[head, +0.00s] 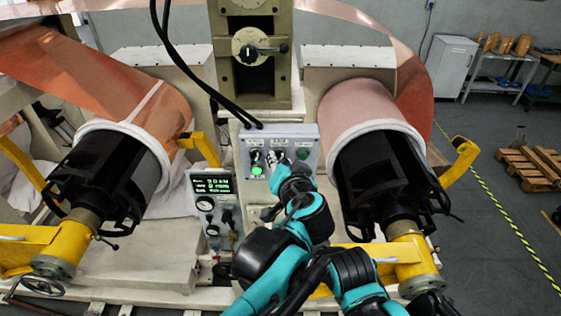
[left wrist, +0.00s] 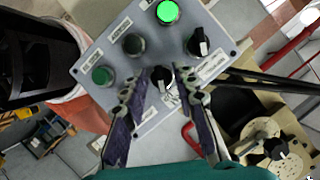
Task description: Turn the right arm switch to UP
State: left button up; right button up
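The grey control box (head: 310,145) stands in the middle of the head view, and its panel (left wrist: 228,20) fills the upper part of the left wrist view. It carries two black switch knobs. The right switch (left wrist: 160,75) sits between the fingertips of my left gripper (left wrist: 159,82), which is open around it; contact cannot be told. The left switch (left wrist: 198,42) is beside it, outside the fingers. In the head view my left gripper (head: 277,160) is in front of the box and hides part of the panel. The label text is too small to read. My right gripper is not in view.
The panel also has a lit green button (left wrist: 168,12), a dark button (left wrist: 133,43) and a green button (left wrist: 102,76). A gauge panel (head: 212,200) stands lower left of the box. Large foil rolls (head: 365,110) flank it on both sides.

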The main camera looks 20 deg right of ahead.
pick_arm(q)
jog(key=v, duration=1.2)
jog(key=w+a+f+n+g+y+b, duration=0.1)
jog(key=a+f+n+g+b, duration=0.1)
jog(key=a+f+b, duration=0.9)
jog(key=w+a+f+n+g+y+b, duration=0.1)
jog(key=a+f+g+y+b, duration=0.2)
jog(key=a+f, duration=0.9)
jog(key=s+a+f+n+h+b, duration=0.1)
jog(key=s+a+f+b, duration=0.1)
jog(key=f+b, duration=0.3)
jog(key=s+a+f+n+g+h+b, duration=0.1)
jog(key=f+b, duration=0.5)
jog(key=f, duration=0.8)
jog(key=s+a+f+n+g+h+b, duration=0.1)
jog(key=s+a+f+b, duration=0.3)
jog(key=f, duration=0.6)
jog(key=shift+s+a+n+b, duration=0.2)
jog(key=shift+a+n+b, duration=0.5)
jog(key=shift+a+b, duration=0.45)
jog(key=shift+f, duration=0.1)
